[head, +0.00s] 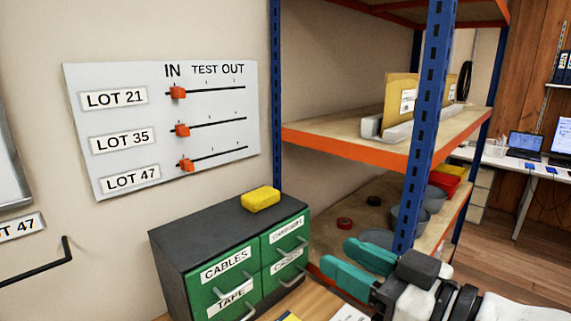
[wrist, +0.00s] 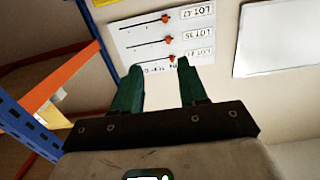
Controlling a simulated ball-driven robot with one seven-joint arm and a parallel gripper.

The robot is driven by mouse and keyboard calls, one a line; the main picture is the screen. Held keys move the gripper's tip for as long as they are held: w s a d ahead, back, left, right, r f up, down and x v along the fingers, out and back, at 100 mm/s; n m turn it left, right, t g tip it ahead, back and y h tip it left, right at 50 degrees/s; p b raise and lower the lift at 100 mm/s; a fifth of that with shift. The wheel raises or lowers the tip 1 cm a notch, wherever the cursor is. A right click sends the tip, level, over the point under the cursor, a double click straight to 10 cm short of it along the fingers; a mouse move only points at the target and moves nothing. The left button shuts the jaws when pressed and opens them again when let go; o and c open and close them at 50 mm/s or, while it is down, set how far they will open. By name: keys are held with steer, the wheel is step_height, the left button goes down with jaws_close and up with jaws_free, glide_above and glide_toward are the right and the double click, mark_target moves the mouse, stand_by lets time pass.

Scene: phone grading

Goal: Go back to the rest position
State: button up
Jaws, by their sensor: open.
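My gripper (head: 358,267) shows at the lower right in the head view, its two green fingers apart and pointing left. It is empty, in front of the shelf and to the right of the drawer cabinet. The wrist view shows the open gripper (wrist: 158,68) with the wall board (wrist: 128,38) upside down beyond the fingertips. In the head view the white board (head: 225,105) hangs on the wall with three slider rows, LOT 21, LOT 35 and LOT 47. Each orange slider (head: 177,92) stands at the left, IN end of its track.
A dark cabinet (head: 185,230) with green drawers stands below the board, a yellow block (head: 260,198) on top. A blue and orange shelf (head: 340,145) stands right, close to my gripper. A desk with laptops (head: 525,145) is far right. A black wall hook (head: 40,266) sticks out at left.

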steer(key=s+d+f+m+g+h+b, duration=0.1)
steer(key=s+d+f+m+g+h, duration=0.2)
steer(key=f, duration=1)
steer(key=s+d+f+m+g+h, duration=0.1)
steer(key=s+d+f+m+h, duration=0.25)
steer(key=f, duration=0.85)
steer(key=s+d+f+m+g+h, duration=0.1)
steer(key=s+d+f+g+h, duration=0.2)
steer(key=s+d+f, duration=0.3)
steer(key=s+d+f+m+g+h, duration=0.1)
steer(key=s+d+f+g+h, duration=0.2)
steer(key=s+f, duration=0.9)
steer(key=s+d+g, duration=0.1)
steer(key=s+d, duration=0.1)
steer(key=d, duration=0.1)
steer(key=shift+f+m+g+b, duration=0.3)
steer(key=shift+f+m+b, duration=0.05)
steer(key=shift+f+b, duration=0.05)
steer(key=shift+d, duration=0.1)
